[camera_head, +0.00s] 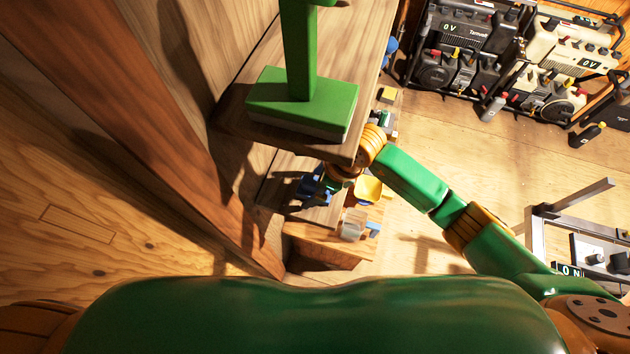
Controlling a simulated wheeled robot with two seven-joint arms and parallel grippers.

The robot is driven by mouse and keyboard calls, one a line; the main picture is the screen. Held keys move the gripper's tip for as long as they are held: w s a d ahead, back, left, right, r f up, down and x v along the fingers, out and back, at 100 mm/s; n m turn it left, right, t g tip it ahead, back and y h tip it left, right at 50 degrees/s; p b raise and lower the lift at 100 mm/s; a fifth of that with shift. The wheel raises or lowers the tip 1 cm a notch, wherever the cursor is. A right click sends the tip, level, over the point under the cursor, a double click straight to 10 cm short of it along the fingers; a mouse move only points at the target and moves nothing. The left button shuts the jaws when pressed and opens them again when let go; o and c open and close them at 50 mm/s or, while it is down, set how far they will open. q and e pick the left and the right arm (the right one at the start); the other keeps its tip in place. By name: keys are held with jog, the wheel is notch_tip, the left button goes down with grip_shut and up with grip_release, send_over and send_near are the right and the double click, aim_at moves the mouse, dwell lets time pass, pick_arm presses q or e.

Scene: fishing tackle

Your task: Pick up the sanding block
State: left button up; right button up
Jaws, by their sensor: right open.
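I cannot clearly pick out the sanding block. A large green block with a pale underside (290,100) sits on the upper wooden shelf, with a green post rising from it; I cannot tell what it is. My right arm comes in from the right and bends at the shelf's front corner. My left gripper is not in view.
The upper shelf (235,118) overhangs the lower surface (330,248). A yellow item (369,189) and a clear container with blue parts (354,226) lie close to the right gripper. A small yellow block (388,94) and power supplies (470,28) are further back.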

grip_shut()
dwell(0.3)
jog(key=shift+b, duration=0.85)
jog(key=s+d+b, duration=0.2)
jog(key=d, duration=0.6)
jog(key=s+d+b, duration=0.3)
jog(key=d, duration=0.6)
jog(key=shift+s+d+r, duration=0.15)
jog(key=shift+s+r, duration=0.1)
jog(key=shift+s, duration=0.05)
